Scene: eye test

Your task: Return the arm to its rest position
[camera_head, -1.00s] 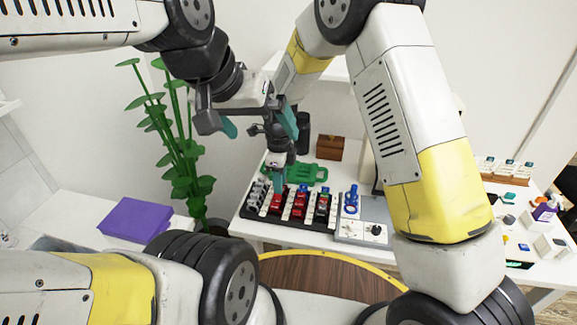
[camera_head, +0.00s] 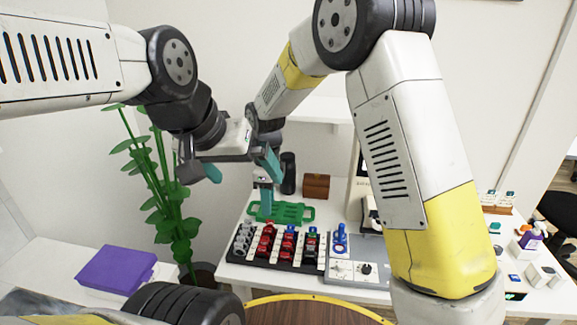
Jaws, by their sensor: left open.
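My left gripper (camera_head: 240,168) is open, with its two teal fingertips wide apart and nothing between them. It hangs in the air in front of the plant and the worktable. My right arm arches in from the right. My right gripper (camera_head: 266,198) is partly hidden behind the left one.
A black rack (camera_head: 236,258) of red, blue and grey parts stands on the white table, with a green tray (camera_head: 297,212) behind it. A brown box (camera_head: 316,186), purple box (camera_head: 117,268) and green plant (camera_head: 158,200) stand around. A round wooden table (camera_head: 310,312) is in front.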

